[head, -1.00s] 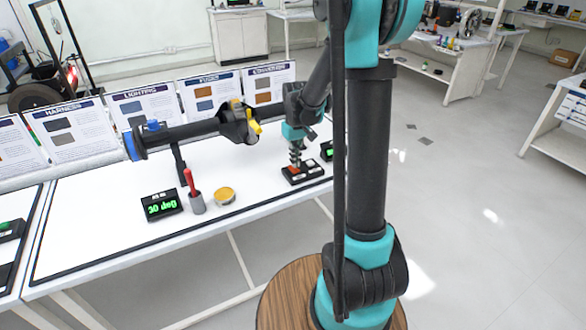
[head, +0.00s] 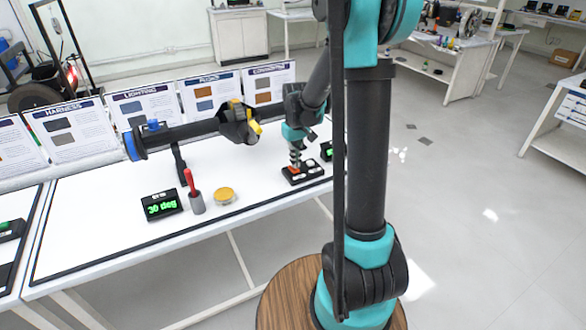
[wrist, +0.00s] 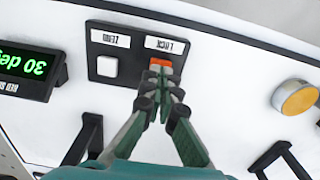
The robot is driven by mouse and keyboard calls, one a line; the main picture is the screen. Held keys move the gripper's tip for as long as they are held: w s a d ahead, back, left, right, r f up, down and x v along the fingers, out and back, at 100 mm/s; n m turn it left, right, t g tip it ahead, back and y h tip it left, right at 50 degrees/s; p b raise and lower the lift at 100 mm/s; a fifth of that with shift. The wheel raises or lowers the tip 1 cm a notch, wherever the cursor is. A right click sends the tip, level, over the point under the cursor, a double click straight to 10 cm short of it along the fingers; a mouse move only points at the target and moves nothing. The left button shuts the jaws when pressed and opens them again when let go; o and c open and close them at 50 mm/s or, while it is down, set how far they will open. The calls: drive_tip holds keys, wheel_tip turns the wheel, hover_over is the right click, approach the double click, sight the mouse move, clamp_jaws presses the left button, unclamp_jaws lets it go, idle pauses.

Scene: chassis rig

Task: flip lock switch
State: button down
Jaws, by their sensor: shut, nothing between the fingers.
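A small black panel (head: 316,172) lies on the white table and also shows in the wrist view (wrist: 103,38). It carries an orange lock switch (wrist: 160,63) beside a label reading LOCK, upside down in the wrist view. A white square button (wrist: 107,67) sits beside it under the ZERO label. My gripper (head: 295,164) points down at the panel. In the wrist view its fingertips (wrist: 160,96) are together, empty, at the near edge of the orange switch. They partly cover the switch. I cannot tell whether they touch it.
A green-lit display (head: 327,152) stands close beside the panel. A dark horizontal beam (head: 185,132) crosses above the table.

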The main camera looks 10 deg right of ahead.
sight(295, 170)
drive_tip(key=shift+f, duration=0.95)
idle(0.4)
drive_tip(key=shift+r, duration=3.55)
drive_tip(key=s+d+f+m+t, duration=0.1)
drive_tip(key=s+d+f+t, duration=0.1)
drive_tip(key=s, duration=0.9)
drive_tip(key=s+d+f+m+t, duration=0.2)
drive_tip(key=s+f, duration=0.1)
drive_tip(key=s, duration=0.8)
drive_tip(key=shift+f+m, duration=0.3)
